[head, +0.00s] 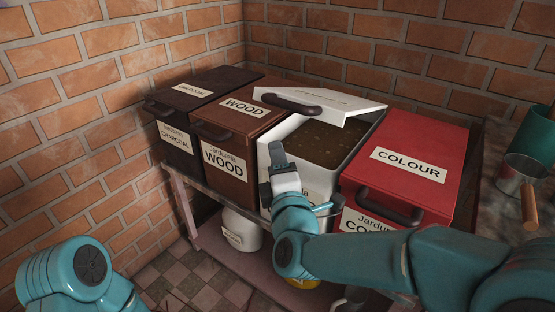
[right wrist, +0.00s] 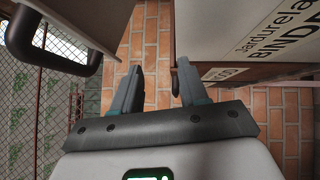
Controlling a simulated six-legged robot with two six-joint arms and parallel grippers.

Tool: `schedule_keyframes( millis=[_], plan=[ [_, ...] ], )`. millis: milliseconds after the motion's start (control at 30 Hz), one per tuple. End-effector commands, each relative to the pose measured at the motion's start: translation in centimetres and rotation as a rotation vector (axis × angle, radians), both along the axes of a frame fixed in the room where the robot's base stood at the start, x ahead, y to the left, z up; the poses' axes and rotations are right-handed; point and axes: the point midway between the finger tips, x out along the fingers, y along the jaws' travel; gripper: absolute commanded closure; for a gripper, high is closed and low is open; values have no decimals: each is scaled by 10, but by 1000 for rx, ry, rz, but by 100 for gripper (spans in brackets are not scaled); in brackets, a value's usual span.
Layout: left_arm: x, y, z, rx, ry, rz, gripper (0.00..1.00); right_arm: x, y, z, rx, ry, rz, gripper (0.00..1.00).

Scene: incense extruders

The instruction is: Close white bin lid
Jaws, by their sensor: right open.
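The white bin (head: 310,181) stands between the brown and red bins, with brown powder showing inside. Its white lid (head: 345,107) is raised and tilted over the back of the opening, and the front part is uncovered. The lid's dark handle (head: 289,101) is at its left end. In the right wrist view a pale panel with a dark handle (right wrist: 50,50), apparently the lid, is at upper left, and the bin's label (right wrist: 275,35) is at upper right. My right gripper (head: 270,172) is open and empty at the bin's front left corner, below the handle. My left gripper is out of view.
The brown WOOD bin (head: 240,110) and black CHARCOAL bin (head: 195,90) stand to the left, lids closed. A brick wall (head: 350,50) is behind. A metal cup (head: 522,178) is at far right.

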Motion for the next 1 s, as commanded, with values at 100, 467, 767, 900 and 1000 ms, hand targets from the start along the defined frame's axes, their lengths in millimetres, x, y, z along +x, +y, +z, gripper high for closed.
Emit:
schedule_keyframes(
  millis=[100,467,767,900,1000],
  plan=[
    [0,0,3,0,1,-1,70,-16,-2,0,0,0,1,57],
    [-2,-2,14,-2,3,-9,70,-110,-17,-8,0,-3,3,57],
    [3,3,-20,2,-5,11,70,-152,-25,-19,4,-9,-3,57],
    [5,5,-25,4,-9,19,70,-158,-26,-18,3,-6,-1,57],
    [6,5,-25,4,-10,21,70,-160,-26,-17,2,-5,-1,57]
  ],
)
